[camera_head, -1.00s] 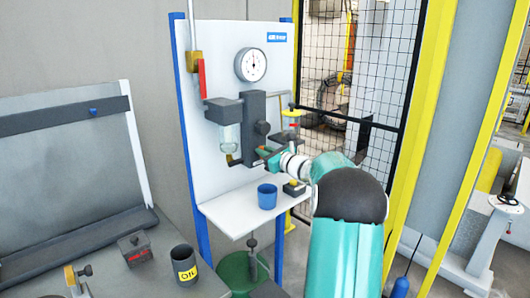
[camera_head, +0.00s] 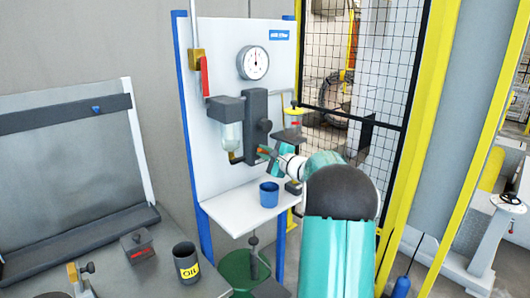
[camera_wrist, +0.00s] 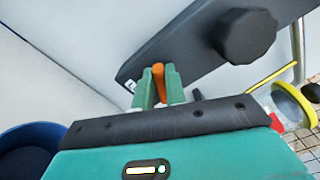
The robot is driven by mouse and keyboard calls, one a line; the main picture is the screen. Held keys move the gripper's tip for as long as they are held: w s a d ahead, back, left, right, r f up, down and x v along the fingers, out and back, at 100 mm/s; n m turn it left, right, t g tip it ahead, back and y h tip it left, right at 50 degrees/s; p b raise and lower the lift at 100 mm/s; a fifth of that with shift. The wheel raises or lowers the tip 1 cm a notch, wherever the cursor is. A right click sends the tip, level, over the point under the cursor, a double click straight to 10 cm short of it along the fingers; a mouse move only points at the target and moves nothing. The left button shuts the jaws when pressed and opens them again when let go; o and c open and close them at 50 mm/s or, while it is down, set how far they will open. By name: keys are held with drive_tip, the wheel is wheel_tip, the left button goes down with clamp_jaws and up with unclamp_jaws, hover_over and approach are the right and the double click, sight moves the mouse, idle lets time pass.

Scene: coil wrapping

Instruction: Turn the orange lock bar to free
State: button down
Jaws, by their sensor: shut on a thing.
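The orange lock bar (camera_wrist: 158,80) shows in the wrist view as a short orange piece between my two green fingers, at the edge of a dark grey block (camera_wrist: 180,50). My gripper (camera_wrist: 159,88) is shut on it. In the head view my gripper (camera_head: 270,153) reaches the lower right of the dark block (camera_head: 256,125) on the white panel. A speck of orange shows there, and most of the bar is hidden by my fingers. A small white mark sits on the block beside the fingers in the wrist view.
A black knob (camera_wrist: 246,36) juts from the block close to my gripper. A clear bowl (camera_head: 229,134) hangs left of the block. A blue cup (camera_head: 269,194) stands on the white shelf (camera_head: 235,212) below. A yellow-rimmed part (camera_wrist: 293,103) is at the right.

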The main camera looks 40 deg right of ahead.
drive_tip(key=n, duration=0.5)
drive_tip(key=shift+f, duration=0.3)
drive_tip(key=shift+n, duration=0.3)
drive_tip(key=c, duration=1.4)
unclamp_jaws()
drive_tip(key=shift+c, duration=0.2)
drive_tip(key=shift+s, duration=0.1)
drive_tip(key=s, duration=1.3)
drive_tip(key=shift+s+d, duration=0.15)
drive_tip(key=shift+s, duration=0.15)
